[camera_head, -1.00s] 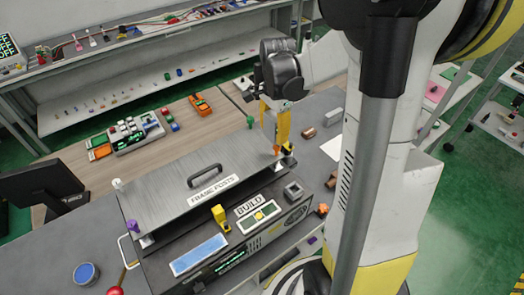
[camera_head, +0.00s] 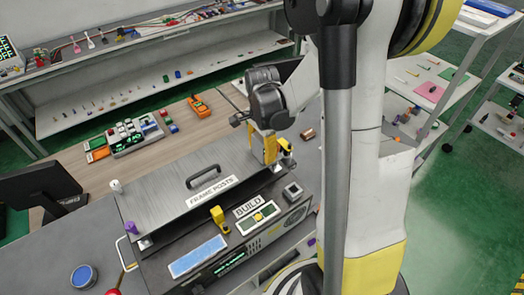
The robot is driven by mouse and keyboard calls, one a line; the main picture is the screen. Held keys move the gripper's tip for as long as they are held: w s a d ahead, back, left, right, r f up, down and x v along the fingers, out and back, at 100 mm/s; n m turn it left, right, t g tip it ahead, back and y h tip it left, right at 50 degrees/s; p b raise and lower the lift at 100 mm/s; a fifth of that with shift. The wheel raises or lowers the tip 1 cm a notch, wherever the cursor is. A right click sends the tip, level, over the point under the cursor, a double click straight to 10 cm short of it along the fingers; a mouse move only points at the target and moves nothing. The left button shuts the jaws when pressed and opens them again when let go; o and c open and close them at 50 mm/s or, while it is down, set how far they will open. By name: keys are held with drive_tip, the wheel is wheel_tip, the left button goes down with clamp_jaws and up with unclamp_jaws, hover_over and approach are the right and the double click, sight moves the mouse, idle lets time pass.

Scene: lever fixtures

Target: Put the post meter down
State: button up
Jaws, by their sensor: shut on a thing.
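My gripper (camera_head: 266,134) hangs over the far right end of the long grey box labelled FRAME POSTS. It is shut on the post meter (camera_head: 270,150), a narrow yellow upright piece. The jaws and wrist hide part of the meter. Its lower end is close to the box's right end, beside a small yellow and black part (camera_head: 286,147). I cannot tell whether it touches a surface.
The FRAME POSTS box (camera_head: 160,185) has a black handle on its lid. In front is a BUILD panel (camera_head: 257,217) with a yellow clamp-like piece (camera_head: 219,217) and a grey square socket (camera_head: 292,191). A copper cylinder (camera_head: 307,134) lies right of my gripper.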

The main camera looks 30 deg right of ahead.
drive_tip(key=o, duration=1.4)
drive_tip(key=shift+f, duration=0.1)
wheel_tip(320, 180, up, 12)
drive_tip(key=shift+f+p, duration=0.1)
drive_tip(key=shift+p, duration=0.8)
drive_tip(key=s+a+r+n+t, duration=0.3)
drive_tip(key=s+a+n, duration=0.2)
drive_tip(key=n, duration=0.3)
drive_tip(key=s+a+r+n+t, duration=0.3)
drive_tip(key=s+a+n, duration=0.3)
drive_tip(key=a+n, duration=0.2)
drive_tip(key=shift+a+r+n+t, duration=0.25)
drive_tip(key=shift+r+n+t, duration=0.15)
drive_tip(key=shift+n+t, duration=0.3)
